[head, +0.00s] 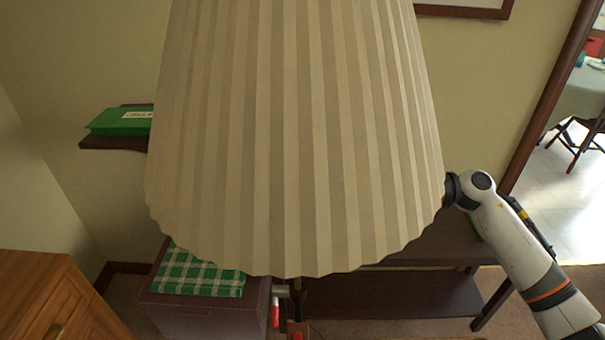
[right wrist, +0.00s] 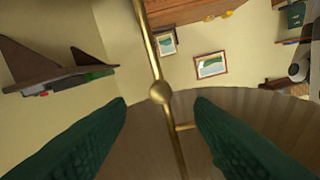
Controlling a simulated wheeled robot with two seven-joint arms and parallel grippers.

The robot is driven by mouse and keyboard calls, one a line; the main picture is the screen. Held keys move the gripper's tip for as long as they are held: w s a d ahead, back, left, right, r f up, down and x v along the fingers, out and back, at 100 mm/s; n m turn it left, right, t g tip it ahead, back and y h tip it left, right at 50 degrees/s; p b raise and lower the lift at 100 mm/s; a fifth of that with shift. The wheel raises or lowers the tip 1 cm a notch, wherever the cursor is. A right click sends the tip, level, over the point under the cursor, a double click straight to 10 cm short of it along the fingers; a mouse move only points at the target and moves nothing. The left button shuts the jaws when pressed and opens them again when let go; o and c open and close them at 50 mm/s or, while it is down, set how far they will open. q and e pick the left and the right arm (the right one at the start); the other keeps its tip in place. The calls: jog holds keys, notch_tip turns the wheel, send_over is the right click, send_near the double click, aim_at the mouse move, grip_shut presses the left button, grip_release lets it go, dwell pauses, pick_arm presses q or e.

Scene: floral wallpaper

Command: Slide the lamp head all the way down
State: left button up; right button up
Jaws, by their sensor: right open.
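The lamp head's large pleated beige shade (head: 295,140) fills the middle of the head view. My right arm reaches in from the right and goes behind the shade, which hides its gripper there. In the right wrist view my right gripper (right wrist: 160,101) is open, with two green fingers apart. A brass pole (right wrist: 150,50) with a round brass knob (right wrist: 159,92) runs between the fingertips, with a gap on both sides. A thin brass bar branches right below the knob. The brownish shade (right wrist: 265,112) shows behind the fingers. My left gripper is not in view.
A wall shelf (head: 112,144) with a green box (head: 120,121) is left of the shade. A wooden cabinet (head: 40,290) stands lower left. A green checked cloth (head: 200,275) lies on a dark box below the shade. A dark low table (head: 400,296) is behind.

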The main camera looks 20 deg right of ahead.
jog(key=p+x, duration=0.4)
jog(key=x, duration=0.5)
jog(key=shift+a+r, duration=0.15)
jog(key=shift+a, duration=0.15)
jog(key=shift+x, duration=0.8)
grip_shut()
jog(key=shift+f, duration=0.25)
